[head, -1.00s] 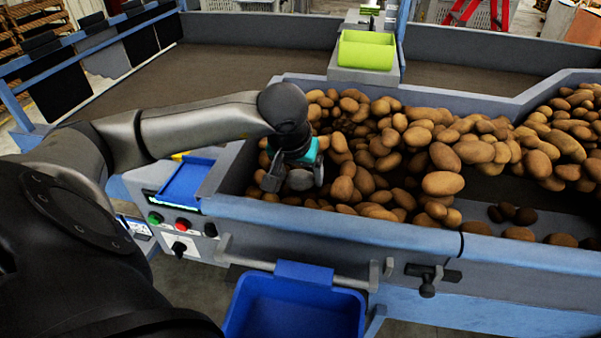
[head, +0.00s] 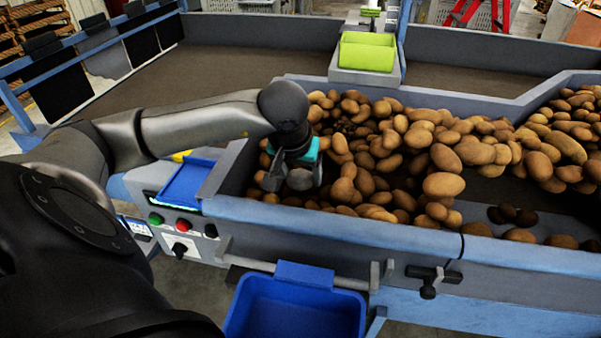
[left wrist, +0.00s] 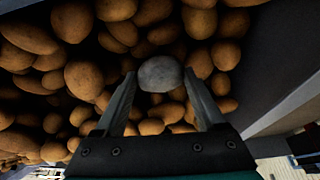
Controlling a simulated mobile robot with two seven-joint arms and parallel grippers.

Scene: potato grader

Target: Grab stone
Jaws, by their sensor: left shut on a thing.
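A grey stone (head: 300,179) sits among the potatoes at the left end of the grader's trough. My left gripper (head: 294,182) points down over it with one finger on each side. In the left wrist view the stone (left wrist: 160,74) lies between the tips of the two fingers (left wrist: 160,84), and the gripper is shut on it. Brown potatoes (left wrist: 88,80) surround the stone there. My right gripper is in neither view.
Potatoes (head: 443,185) fill much of the trough. The trough's front wall (head: 340,223) runs close in front of my gripper. A blue bin (head: 295,309) hangs below it, and a blue tray (head: 187,183) sits to the left above several buttons.

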